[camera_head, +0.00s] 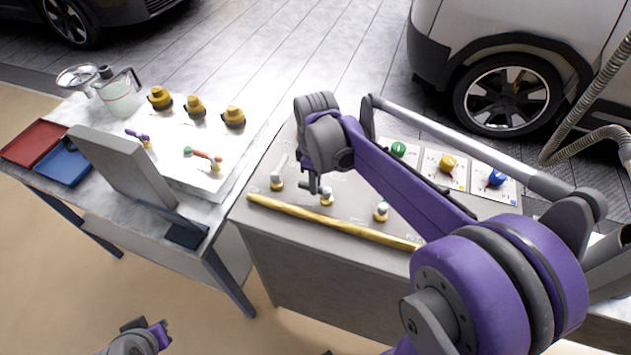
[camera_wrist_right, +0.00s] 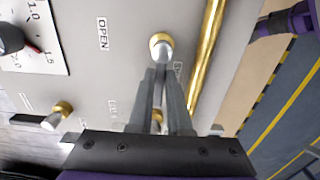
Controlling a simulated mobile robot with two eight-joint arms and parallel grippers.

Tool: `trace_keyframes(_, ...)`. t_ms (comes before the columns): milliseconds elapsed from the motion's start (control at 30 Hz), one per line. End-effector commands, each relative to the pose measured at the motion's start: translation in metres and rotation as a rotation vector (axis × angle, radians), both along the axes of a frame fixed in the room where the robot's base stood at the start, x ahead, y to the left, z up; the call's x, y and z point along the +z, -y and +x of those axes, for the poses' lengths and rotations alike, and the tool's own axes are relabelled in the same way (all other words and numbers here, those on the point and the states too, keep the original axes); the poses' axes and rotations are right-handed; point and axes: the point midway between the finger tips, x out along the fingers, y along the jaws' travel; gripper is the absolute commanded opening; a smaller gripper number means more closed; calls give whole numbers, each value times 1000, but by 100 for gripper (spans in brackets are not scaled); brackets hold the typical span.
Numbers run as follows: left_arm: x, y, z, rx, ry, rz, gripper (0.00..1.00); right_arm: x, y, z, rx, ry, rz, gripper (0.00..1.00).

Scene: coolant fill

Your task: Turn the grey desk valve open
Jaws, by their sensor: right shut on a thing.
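The grey desk (camera_head: 262,212) carries several small valves with brass bases and pale grey handles. My right gripper (camera_head: 319,188) reaches down onto the middle valve (camera_head: 326,199) of the row near the front brass rail. In the right wrist view the two fingers (camera_wrist_right: 162,72) are shut on this valve's grey handle (camera_wrist_right: 163,52), above its brass collar. The label OPEN (camera_wrist_right: 103,33) is on the desk top beside it. The fingers partly hide the handle and a second label. My left gripper (camera_head: 155,335) is low at the left, away from the desk; its jaws are unclear.
Other valves stand left (camera_head: 278,176) and right (camera_head: 381,212) of the held one. A brass rail (camera_head: 320,219) lines the front edge. Knob cards (camera_head: 443,167) lie at the back right. A separate table (camera_head: 235,140) holds a jug (camera_head: 118,95), trays and yellow-topped fittings.

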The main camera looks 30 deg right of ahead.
Motion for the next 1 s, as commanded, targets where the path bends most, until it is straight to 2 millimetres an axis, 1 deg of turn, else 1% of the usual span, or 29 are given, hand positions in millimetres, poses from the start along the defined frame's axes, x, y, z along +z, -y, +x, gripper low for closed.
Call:
trace_keyframes(767,0,0,0,0,0,0,0,0,0,0,0,1,-1,0)
trace_keyframes(1000,-1,0,0,0,-1,0,0,0,1,1,-35,1,-1,0)
